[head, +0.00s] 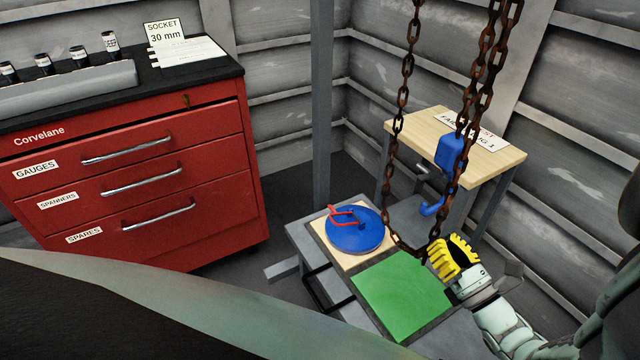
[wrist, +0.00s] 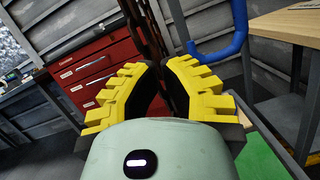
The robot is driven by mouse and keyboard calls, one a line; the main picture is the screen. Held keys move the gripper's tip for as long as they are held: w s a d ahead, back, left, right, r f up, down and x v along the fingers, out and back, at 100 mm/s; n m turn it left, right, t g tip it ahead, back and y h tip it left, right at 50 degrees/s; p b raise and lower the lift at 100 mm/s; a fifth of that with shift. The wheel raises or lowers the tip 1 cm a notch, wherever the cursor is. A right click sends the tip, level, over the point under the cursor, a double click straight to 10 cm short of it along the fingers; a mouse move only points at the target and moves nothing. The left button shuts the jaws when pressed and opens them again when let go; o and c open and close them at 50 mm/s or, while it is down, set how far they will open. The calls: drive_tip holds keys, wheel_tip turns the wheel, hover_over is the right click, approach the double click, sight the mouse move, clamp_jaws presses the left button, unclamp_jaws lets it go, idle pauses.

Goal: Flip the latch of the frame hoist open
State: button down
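The frame hoist shows as rusty chains (head: 408,75) hanging from above, with a blue block (head: 451,152) and a blue hook (head: 432,208) beside the right-hand chains. I cannot make out the latch as a separate part. My gripper (head: 452,256) has yellow ridged fingers and is low at the right, just below the hook and close to the bottom of the chain loop. In the wrist view my gripper (wrist: 160,68) has a gap between its fingertips. Chain (wrist: 158,35) shows in and beyond that gap. The blue hook (wrist: 222,45) is beyond the right finger, apart from it.
A green plate (head: 403,295) and a blue disc with a red handle (head: 353,232) lie on a low bench below the chains. A wooden-topped table (head: 408,124) stands behind the hook. A red drawer cabinet (head: 130,185) is at the left. The hanging chains are close to my gripper.

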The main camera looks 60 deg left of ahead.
sight(426, 178)
drive_tip(key=w+a+r+p, duration=0.2)
drive_tip(key=a+r, duration=0.4)
drive_tip(key=a, duration=0.3)
drive_tip(key=shift+w+a+r+p, duration=0.15)
drive_tip(key=shift+a+p, duration=0.1)
drive_tip(key=shift+p, duration=0.05)
drive_tip(key=r+m+p, duration=0.1)
drive_tip(key=m+t+p, duration=0.1)
drive_tip(key=m, duration=0.1)
drive_tip(key=shift+r+m, duration=0.3)
drive_tip(key=shift+r, duration=0.05)
drive_tip(key=shift+r+m+t+h+p, duration=0.2)
drive_tip(key=shift+m+t+h+p, duration=0.25)
drive_tip(key=shift+m, duration=0.55)
drive_tip(key=shift+f, duration=0.1)
